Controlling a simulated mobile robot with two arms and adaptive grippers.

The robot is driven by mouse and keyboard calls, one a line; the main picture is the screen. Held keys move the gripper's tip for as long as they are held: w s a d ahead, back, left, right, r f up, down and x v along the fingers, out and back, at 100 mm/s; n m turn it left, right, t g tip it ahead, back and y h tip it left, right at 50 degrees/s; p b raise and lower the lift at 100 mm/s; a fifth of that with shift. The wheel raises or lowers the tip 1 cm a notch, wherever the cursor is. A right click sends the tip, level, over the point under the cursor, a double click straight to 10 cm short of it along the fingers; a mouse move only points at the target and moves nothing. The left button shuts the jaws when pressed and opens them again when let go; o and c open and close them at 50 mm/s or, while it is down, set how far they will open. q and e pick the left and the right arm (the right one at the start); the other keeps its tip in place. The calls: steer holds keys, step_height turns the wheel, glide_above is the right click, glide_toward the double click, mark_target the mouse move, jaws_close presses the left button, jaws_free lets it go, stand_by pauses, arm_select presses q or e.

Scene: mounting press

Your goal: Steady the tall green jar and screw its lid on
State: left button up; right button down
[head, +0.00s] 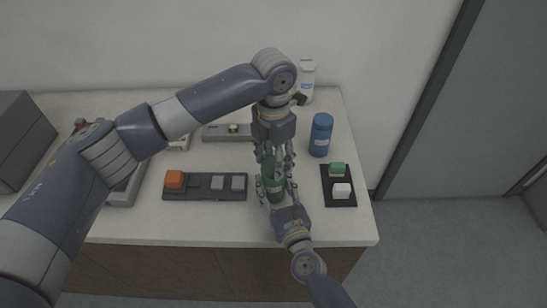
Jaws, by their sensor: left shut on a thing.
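The tall green jar (275,188) stands on the counter near its front edge, with a pale label partly visible. My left gripper (275,160) reaches down from above and is shut at the top of the jar, on the dark green lid (268,161). The fingers cover much of the lid, so I cannot tell how it sits on the rim. My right gripper (276,194) comes from the front edge, with its fingers on either side of the jar's body. I cannot tell whether they press on it.
A blue jar (320,137) and a white bottle (307,84) stand behind to the right. A black tray (339,189) holds a green and a white block. A dark strip (206,196) with an orange block lies left. A grey box (21,140) stands far left.

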arm_select(q)
steer(key=shift+w, duration=0.1)
steer(key=o, duration=0.8)
steer(key=shift+c, duration=0.2)
steer(key=shift+r, duration=0.1)
steer(key=shift+r, duration=2.2)
steer(key=shift+c, duration=0.3)
